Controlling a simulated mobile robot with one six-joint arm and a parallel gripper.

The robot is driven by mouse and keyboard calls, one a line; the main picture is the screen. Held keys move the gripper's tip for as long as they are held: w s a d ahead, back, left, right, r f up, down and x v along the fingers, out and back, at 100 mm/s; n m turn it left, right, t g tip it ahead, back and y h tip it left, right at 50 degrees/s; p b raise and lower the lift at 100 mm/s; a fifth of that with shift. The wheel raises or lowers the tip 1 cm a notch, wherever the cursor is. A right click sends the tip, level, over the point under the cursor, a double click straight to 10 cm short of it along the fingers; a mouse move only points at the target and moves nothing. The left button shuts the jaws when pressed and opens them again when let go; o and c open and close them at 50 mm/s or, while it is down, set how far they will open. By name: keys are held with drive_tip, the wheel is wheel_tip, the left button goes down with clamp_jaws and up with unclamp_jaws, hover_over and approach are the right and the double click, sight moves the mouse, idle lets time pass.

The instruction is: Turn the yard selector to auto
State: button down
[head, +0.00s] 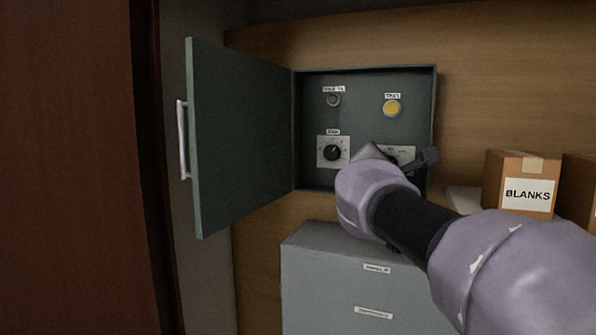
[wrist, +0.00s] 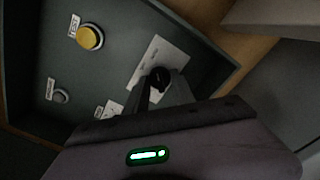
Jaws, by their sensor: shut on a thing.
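The open green control box (head: 436,120) holds two dark rotary knobs on white plates. The left knob (head: 332,152) is free, with a small label above that is too blurred to read surely. The right knob sits under the yellow button, mostly hidden by my wrist in the head view; its white plate (head: 404,152) partly shows. In the wrist view my gripper (wrist: 161,88) is shut on this right knob (wrist: 160,77), in front of its plate (wrist: 150,58). The knob's pointer direction and the plate's lettering cannot be read. I cannot tell which knob is labelled yard.
A yellow button (head: 392,108) and a small grey lamp or button (head: 333,100) are above the knobs. The box door (head: 240,140) stands open to the left. A grey cabinet (head: 330,265) is below. A box marked BLANKS (head: 527,195) stands at the right.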

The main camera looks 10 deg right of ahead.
idle(0.4)
drive_tip(key=c, duration=1.1)
unclamp_jaws()
drive_tip(key=shift+o, duration=0.2)
